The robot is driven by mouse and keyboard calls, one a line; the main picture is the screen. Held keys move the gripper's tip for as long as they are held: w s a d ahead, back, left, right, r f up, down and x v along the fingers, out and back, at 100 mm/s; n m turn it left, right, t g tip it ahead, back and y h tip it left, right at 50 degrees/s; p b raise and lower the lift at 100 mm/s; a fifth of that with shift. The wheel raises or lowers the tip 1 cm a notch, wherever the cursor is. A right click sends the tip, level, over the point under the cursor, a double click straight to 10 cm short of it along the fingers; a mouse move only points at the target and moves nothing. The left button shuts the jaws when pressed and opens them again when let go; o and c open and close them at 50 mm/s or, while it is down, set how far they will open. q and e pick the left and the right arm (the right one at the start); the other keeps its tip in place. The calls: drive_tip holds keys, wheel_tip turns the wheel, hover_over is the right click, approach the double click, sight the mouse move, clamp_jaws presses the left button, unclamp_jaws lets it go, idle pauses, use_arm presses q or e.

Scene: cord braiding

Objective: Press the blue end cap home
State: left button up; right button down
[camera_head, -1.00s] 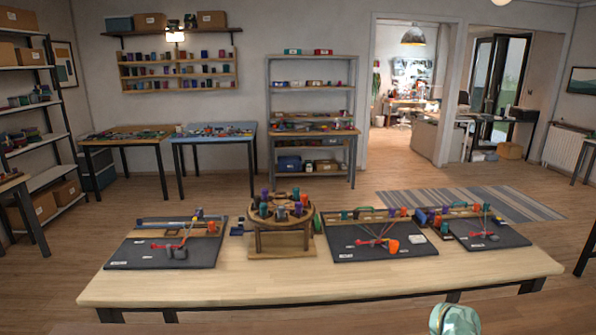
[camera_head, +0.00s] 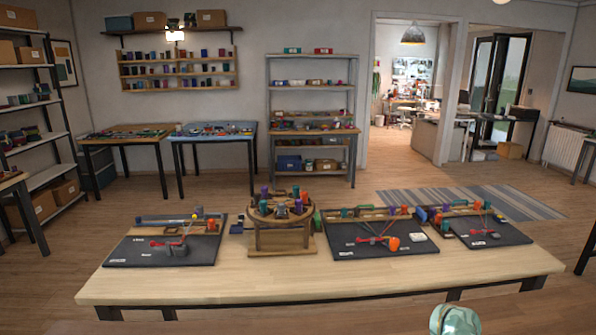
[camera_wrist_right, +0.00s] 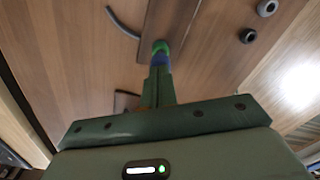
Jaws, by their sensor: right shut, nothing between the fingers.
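My right gripper (camera_wrist_right: 159,75) shows in the wrist view, its fingers together and pointing away over a brown wooden surface. A small blue piece (camera_wrist_right: 160,59) with a green end (camera_wrist_right: 160,46) shows at the fingertips; I cannot tell whether it is the end cap or whether the fingers touch it. In the head view, a round wooden braiding stand (camera_head: 284,238) carries several coloured bobbins at the table's middle. I cannot pick out the blue end cap there for certain. My left gripper is in neither view.
Dark work mats lie on the table at left (camera_head: 135,252), centre right (camera_head: 350,250) and right (camera_head: 510,238), with cords and small parts. The table's front strip (camera_head: 300,284) is clear. In the wrist view, dark rings (camera_wrist_right: 248,36) and a curved grey strip (camera_wrist_right: 122,24) lie beyond the fingers.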

drive_tip(key=shift+f, duration=0.3)
wheel_tip(320, 180, up, 8)
drive_tip(key=p, duration=0.7)
idle(0.4)
